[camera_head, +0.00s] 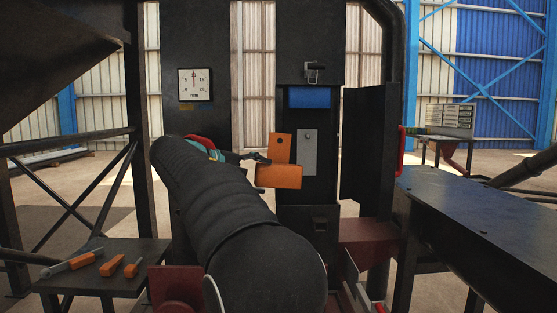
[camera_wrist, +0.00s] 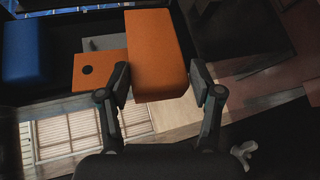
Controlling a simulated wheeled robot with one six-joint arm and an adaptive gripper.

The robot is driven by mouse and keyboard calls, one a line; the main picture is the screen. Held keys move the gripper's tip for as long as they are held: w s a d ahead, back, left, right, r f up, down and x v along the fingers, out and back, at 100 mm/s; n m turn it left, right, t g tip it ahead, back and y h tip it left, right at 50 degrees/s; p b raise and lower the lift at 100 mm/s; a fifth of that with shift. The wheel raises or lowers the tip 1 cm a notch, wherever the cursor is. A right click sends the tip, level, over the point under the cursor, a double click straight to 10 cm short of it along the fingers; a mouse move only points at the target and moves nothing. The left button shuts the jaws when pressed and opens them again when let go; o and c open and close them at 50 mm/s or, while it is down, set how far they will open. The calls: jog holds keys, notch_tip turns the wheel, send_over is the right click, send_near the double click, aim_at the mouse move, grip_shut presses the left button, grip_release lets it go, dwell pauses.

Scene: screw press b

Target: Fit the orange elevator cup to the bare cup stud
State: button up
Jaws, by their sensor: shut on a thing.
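The orange elevator cup (camera_head: 279,177) is a box with a flat back plate (camera_head: 280,147) that has one dark hole. My gripper (camera_head: 262,160) is shut on the cup's box part. In the wrist view the cup (camera_wrist: 158,50) sits between both fingers (camera_wrist: 161,82), with its holed plate (camera_wrist: 98,70) on the left. The grey plate (camera_head: 307,155) in the dark casing opening carries a small stud (camera_head: 308,135) near its top. In the head view the cup is just left of this plate, partly across the opening's left edge. The gap in depth cannot be told.
A blue cup (camera_head: 313,97) is mounted above the grey plate. The casing door (camera_head: 368,145) stands open on the right. A small table (camera_head: 150,252) at lower left holds orange-handled tools (camera_head: 85,260). A dark bench (camera_head: 480,215) lies to the right. A gauge (camera_head: 195,84) is on the left column.

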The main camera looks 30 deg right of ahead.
aim_at(292, 173)
jog(key=s+d, duration=0.1)
jog(key=d, duration=0.1)
jog(key=s+d+m+g+h+b, duration=0.1)
jog(key=s+d, duration=0.1)
jog(key=s+d+g+b, duration=0.1)
jog(key=d, duration=0.1)
jog(key=shift+s+d+f+m, duration=0.2)
jog(key=shift+d+f+m, duration=0.05)
jog(key=shift+f+m, duration=0.15)
jog(key=shift+s+d+r+h, duration=0.1)
jog(key=shift+s+d+h, duration=0.1)
jog(key=shift+d+h, duration=0.1)
jog(key=shift+a, duration=0.1)
jog(key=w+d+p, duration=0.2)
jog(key=w+p, duration=0.1)
jog(key=shift+w+r, duration=0.15)
jog(key=shift+w, duration=0.05)
jog(key=shift+w+d+p, duration=0.5)
jog(key=shift+w+p, duration=0.05)
jog(key=shift+w, duration=0.25)
dwell(0.5)
jog(key=shift+w+d+p, duration=0.3)
jog(key=shift+w+d, duration=0.2)
jog(key=shift+w, duration=0.3)
jog(key=shift+w+d+p, duration=0.25)
jog(key=shift+w+d, duration=0.25)
jog(key=shift+w, duration=0.3)
grip_shut()
